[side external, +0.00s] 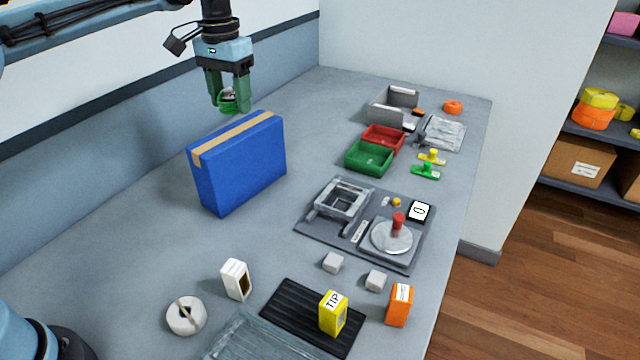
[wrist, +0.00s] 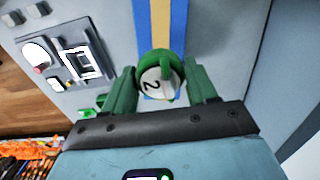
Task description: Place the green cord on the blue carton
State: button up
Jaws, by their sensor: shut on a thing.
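The green cord (wrist: 163,63) is a coil with a pale face marked "2"; it sits between my green fingers in the wrist view. It also shows in the side view (side external: 228,104), held low between the fingertips. My gripper (side external: 229,100) is shut on the cord, in the air above the far part of the blue carton. The blue carton (side external: 240,170) stands upright on the table with a tan tape strip along its top. In the wrist view the carton (wrist: 178,20) shows beyond the cord, partly hidden by it. The cord appears apart from the carton.
Right of the carton are a green bin (side external: 369,157), a red bin (side external: 383,139) and a grey fixture plate (side external: 365,223). Near the front are a white coil (side external: 186,316), a white box (side external: 236,280) and a black mat (side external: 290,306). The table around the carton is clear.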

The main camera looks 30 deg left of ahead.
aim_at(233, 116)
jog(key=shift+f, duration=2.05)
jog(key=o, duration=1.1)
jog(key=shift+f, duration=0.15)
